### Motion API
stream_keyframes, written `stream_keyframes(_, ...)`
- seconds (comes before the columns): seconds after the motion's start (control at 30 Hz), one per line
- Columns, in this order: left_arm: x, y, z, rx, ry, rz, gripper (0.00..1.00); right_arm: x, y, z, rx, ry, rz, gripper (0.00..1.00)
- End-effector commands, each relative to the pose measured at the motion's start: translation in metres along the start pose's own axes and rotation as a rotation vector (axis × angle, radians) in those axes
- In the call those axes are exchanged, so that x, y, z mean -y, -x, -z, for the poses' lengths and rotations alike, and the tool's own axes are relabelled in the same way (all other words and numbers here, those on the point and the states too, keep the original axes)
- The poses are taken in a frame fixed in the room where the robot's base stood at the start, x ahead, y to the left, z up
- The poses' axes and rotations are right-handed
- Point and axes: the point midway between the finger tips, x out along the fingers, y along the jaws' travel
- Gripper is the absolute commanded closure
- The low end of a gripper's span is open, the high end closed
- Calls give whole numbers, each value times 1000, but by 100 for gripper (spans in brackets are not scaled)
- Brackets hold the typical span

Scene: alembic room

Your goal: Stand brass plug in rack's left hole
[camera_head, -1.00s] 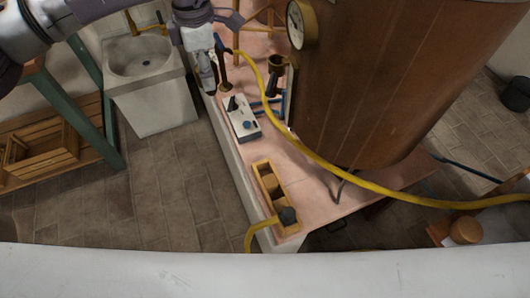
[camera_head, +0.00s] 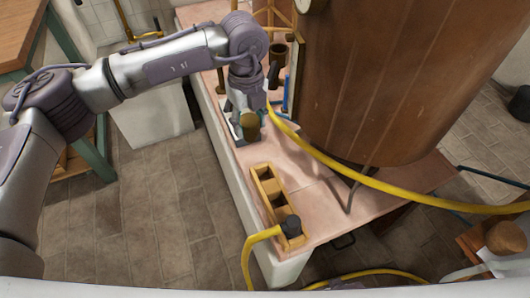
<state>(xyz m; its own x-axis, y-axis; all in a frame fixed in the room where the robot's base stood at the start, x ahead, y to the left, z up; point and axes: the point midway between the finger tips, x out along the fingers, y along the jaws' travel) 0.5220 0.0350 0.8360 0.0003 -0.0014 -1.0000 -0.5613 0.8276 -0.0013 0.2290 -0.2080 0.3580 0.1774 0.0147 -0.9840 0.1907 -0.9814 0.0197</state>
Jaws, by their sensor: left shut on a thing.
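The brass plug (camera_head: 250,127) is a short brown-gold cylinder. The fingertips are partly hidden by the plug and my wrist. The wooden rack (camera_head: 278,204) lies lower in the picture on the pink counter, with a row of square holes. My right gripper is not in view.
A large copper vessel (camera_head: 375,80) stands right of the rack. A yellow hose (camera_head: 330,163) runs from near my left gripper across the counter to the right. The white box (camera_head: 236,130) lies beneath the gripper. The counter's left edge drops to a tiled floor.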

Motion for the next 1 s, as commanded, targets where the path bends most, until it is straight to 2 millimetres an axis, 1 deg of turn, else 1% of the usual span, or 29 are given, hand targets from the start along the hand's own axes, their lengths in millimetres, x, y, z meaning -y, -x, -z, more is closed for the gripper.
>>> stream_keyframes(0.03, 3, -16, 4, -1, 85, 0, 91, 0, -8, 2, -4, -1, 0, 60)
stream_keyframes(0.1, 7, -28, 10, -2, 218, -1, 91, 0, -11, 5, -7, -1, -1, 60)
stream_keyframes(0.3, 17, -56, 22, -1, 547, 1, 91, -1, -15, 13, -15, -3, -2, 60)
stream_keyframes(0.4, 20, -65, 26, 1, 660, 1, 91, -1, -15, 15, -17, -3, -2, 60)
stream_keyframes(0.53, 22, -70, 29, 0, 744, 1, 91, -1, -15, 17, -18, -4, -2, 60)
stream_keyframes(0.73, 23, -75, 30, 1, 773, 1, 91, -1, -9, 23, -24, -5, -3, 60)
stream_keyframes(0.87, 23, -82, 30, 1, 772, 1, 91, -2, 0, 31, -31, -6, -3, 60)
stream_keyframes(1.0, 23, -90, 30, 2, 771, 1, 91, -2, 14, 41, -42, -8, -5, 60)
